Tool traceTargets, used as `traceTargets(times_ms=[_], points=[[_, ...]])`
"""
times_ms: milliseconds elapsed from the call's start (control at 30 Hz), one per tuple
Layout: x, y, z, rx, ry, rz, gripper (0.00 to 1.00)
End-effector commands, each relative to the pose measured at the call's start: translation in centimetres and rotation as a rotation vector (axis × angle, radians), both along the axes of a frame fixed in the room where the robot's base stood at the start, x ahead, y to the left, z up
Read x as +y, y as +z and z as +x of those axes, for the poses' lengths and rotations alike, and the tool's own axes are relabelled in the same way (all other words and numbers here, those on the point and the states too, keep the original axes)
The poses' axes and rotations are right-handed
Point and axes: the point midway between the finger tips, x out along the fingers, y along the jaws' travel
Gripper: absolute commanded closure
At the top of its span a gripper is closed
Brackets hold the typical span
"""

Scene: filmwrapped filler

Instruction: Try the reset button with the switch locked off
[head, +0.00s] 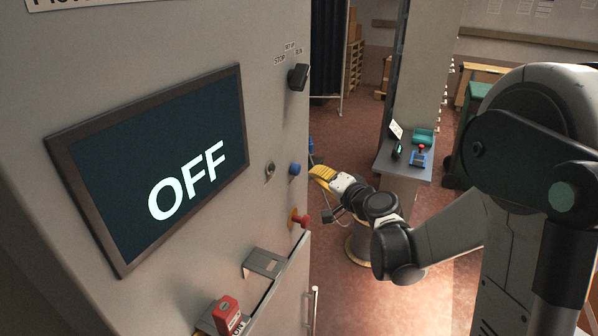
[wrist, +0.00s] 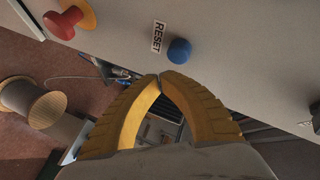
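The blue reset button (head: 295,169) sticks out of the grey cabinet front. In the wrist view the round blue button (wrist: 179,51) sits beside a RESET label (wrist: 158,37). My gripper (head: 318,171) has yellow fingers and is right of the button in the head view. In the wrist view its fingertips (wrist: 160,77) meet with nothing between them, just short of the button with a small gap visible. The screen (head: 160,165) reads OFF. A red block (head: 226,314) with small writing sits low on the cabinet by an ON label; the switch under it is partly cut off.
A red mushroom button (head: 300,219) on a yellow base is below the reset button. A dark button (head: 270,170) and a black selector knob (head: 298,77) are also on the cabinet. A metal bracket (head: 264,263) juts out lower down. A small table (head: 404,172) stands behind.

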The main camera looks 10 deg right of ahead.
Motion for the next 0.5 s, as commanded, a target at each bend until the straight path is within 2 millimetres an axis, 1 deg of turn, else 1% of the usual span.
traceTargets(times_ms=[100, 300, 500], points=[[-1.1, -0.1, -0.8, 0.0, -0.002, 0.001, 1.0], [-2.5, -0.1, -1.8, 0.001, -0.002, 0.001, 1.0], [-2.9, 0.0, -2.2, 0.001, 0.001, 0.0, 1.0]])
